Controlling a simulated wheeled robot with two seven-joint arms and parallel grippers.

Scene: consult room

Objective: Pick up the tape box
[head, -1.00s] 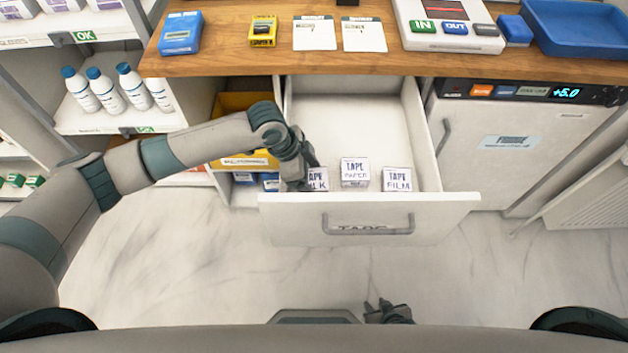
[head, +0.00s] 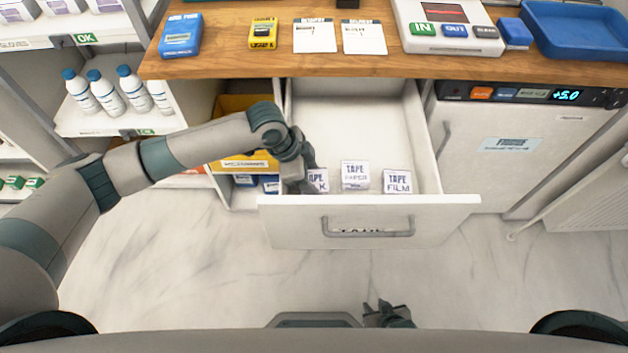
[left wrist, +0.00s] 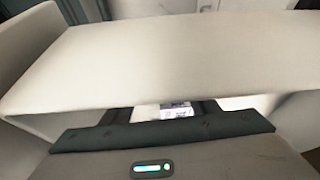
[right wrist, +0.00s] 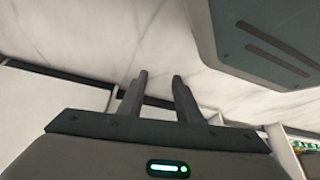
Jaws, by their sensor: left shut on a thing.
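Three small white tape boxes stand in a row in the open drawer (head: 300,230). The left one (head: 319,182) is partly hidden by my left gripper; its label reads TAPE and ends in K. The middle one (head: 355,174) reads TAPE PAPER and the right one (head: 397,182) TAPE FILM. My left gripper (head: 304,184) reaches down inside the drawer's front left corner, shut on the left box. In the left wrist view a white box (left wrist: 177,109) shows between the fingers, mostly hidden by the drawer front. My right gripper (right wrist: 161,77) is open and empty, low over the floor.
The counter (head: 270,65) overhangs the drawer's back and carries a blue box (head: 181,36), a yellow box (head: 263,33), cards and a blue tray (head: 580,28). Shelves with bottles (head: 104,90) stand left. The drawer's back half is empty.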

